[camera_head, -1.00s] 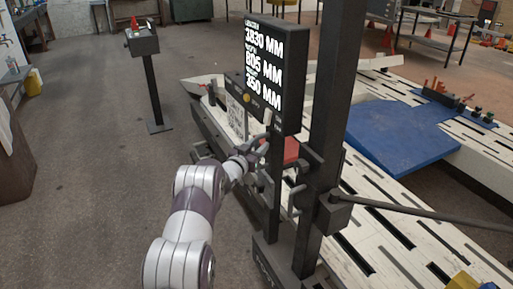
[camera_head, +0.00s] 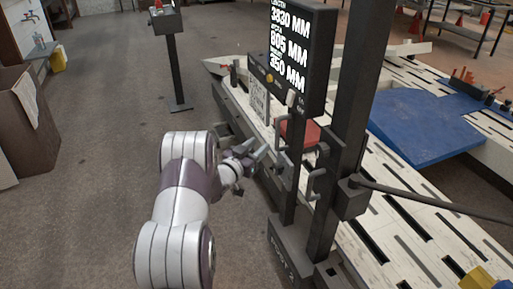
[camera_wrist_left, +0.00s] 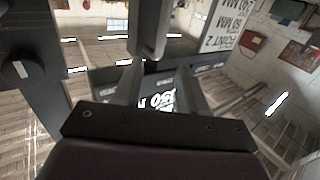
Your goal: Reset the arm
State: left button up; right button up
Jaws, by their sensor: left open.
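My left arm comes in from the lower left of the head view. Its gripper (camera_head: 256,155) is open and empty, left of the black post of the measuring display (camera_head: 290,50). In the left wrist view the two fingers (camera_wrist_left: 158,88) are spread apart with nothing between them. A grey handle (camera_wrist_left: 150,30) shows just beyond the fingertips there. In the head view, grey handles (camera_head: 316,185) stick out from the post to the right of the gripper, apart from it. My right gripper is in neither view.
The white slotted bench (camera_head: 400,230) with a blue plate (camera_head: 425,125) fills the right side. A red block (camera_head: 298,130) sits behind the post. A small box on a stand (camera_head: 174,60) is at the back left. The floor (camera_head: 90,200) left of my arm is clear.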

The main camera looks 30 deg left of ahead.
pick_arm(q)
jog(key=s+a+f+n+g+y, duration=0.25)
jog(key=s+f+g, duration=0.4)
jog(key=f, duration=0.35)
jog(key=s+d+r+g+p, duration=0.1)
jog(key=s+d+g+p, duration=0.25)
jog(key=s+g, duration=0.2)
jog(key=s+d+r+m+g+h+p, duration=0.1)
jog(key=s+d+r+g+p, duration=0.3)
jog(key=s+d+r, duration=1.1)
jog(key=s+d+p, duration=0.3)
jog(key=d, duration=0.1)
jog(key=shift+s+d+r+m+g, duration=0.15)
jog(key=shift+d+r+m+g, duration=0.05)
jog(key=shift+m+g, duration=0.15)
